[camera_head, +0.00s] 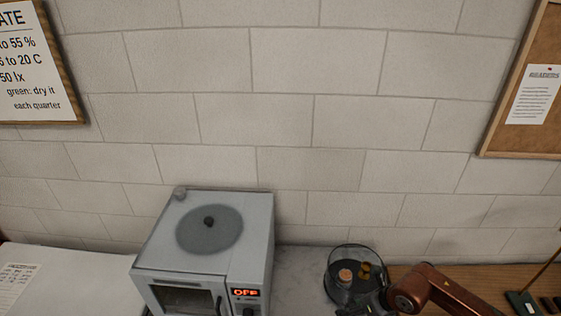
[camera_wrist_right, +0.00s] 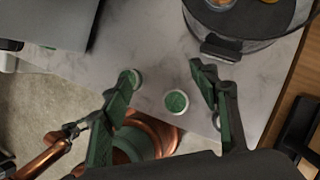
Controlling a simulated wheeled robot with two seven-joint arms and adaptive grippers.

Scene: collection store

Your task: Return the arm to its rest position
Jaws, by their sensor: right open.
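My right arm (camera_head: 432,285) is copper-coloured and comes in at the lower right of the head view, beside a round clear-walled vessel. In the right wrist view my right gripper (camera_wrist_right: 163,76) is open, its green-padded fingers apart with nothing held between them. Below its fingers, a small round white-rimmed dish with green contents (camera_wrist_right: 176,101) stands on the pale marble top (camera_wrist_right: 160,45). Another pale-rimmed round piece (camera_wrist_right: 136,78) is partly hidden by the left finger. My left gripper is not in view.
The round vessel (camera_head: 342,296) holds small orange and yellow things; its dark base and latch (camera_wrist_right: 220,48) are close ahead of the right finger. A grey oven (camera_head: 255,235) reading OFF stands left. A wooden surface (camera_head: 490,285) lies right. The wall behind carries boards (camera_head: 540,140).

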